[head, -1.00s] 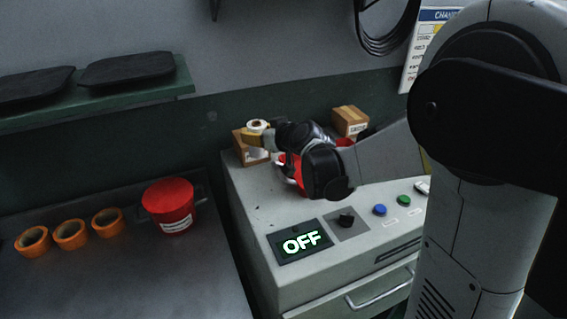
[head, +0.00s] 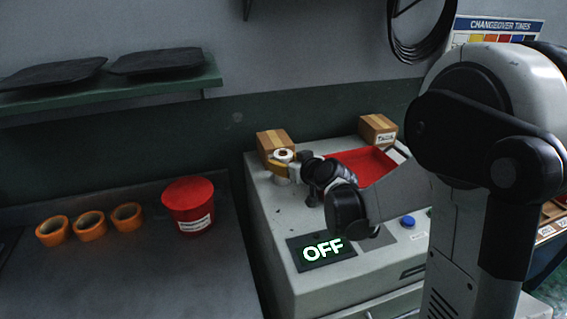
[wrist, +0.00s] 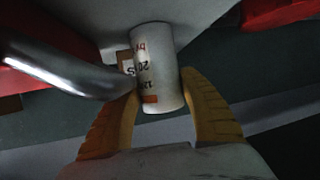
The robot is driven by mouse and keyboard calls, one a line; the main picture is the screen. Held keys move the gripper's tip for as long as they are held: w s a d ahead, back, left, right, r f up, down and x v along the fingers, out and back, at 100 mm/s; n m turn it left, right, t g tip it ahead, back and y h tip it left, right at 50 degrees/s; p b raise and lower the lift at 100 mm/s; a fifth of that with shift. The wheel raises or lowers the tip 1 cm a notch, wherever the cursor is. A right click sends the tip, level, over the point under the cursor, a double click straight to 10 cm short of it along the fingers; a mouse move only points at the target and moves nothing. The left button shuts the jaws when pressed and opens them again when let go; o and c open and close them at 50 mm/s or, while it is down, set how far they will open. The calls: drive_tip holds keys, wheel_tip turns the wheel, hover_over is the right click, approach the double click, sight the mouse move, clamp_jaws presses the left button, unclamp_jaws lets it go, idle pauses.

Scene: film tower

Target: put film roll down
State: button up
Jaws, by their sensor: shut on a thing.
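The film roll is a white cylinder (wrist: 158,62) with printed dark text and an orange patch, seen close in the wrist view. My gripper (wrist: 162,108) has its two yellow fingers shut on it, one on each side. In the head view the white roll (head: 283,156) stands about upright at the back left of the grey machine top, in front of a cardboard box. My gripper (head: 280,166) reaches it from the right. I cannot tell whether the roll's base touches the top.
The grey machine (head: 268,205) has an OFF display (head: 321,250) and a blue button (head: 407,222). Cardboard boxes (head: 274,142) and (head: 378,130) and a red tray (head: 357,168) are on it. A red tub (head: 189,206) and orange rolls (head: 90,226) stand on the left bench.

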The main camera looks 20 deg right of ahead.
drive_tip(key=o, duration=1.3)
drive_tip(key=shift+f, duration=0.1)
